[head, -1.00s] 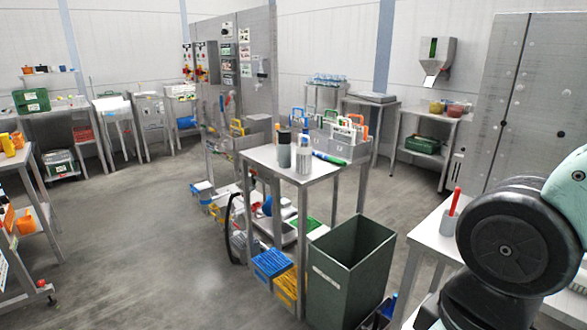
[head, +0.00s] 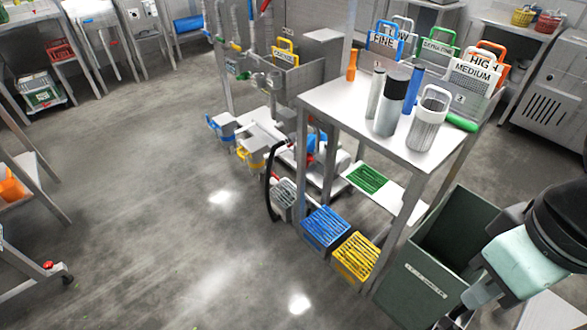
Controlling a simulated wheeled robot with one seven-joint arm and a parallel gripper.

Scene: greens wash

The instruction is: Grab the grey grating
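A grey slatted piece (head: 286,200), which looks like the grey grating, is low beside the table's left legs, behind a black curved hose (head: 268,186). It is small in view, and its lower edge is near the floor. A blue grating (head: 325,228) and a yellow grating (head: 357,258) sit to its right and nearer to me. A green grating (head: 368,179) lies on a low white surface under the table. Part of my arm shows at the lower right, well apart from the grey piece. My gripper is not in view.
The floor (head: 150,200) to the left is open. A wheeled stand (head: 35,265) is at the left edge.

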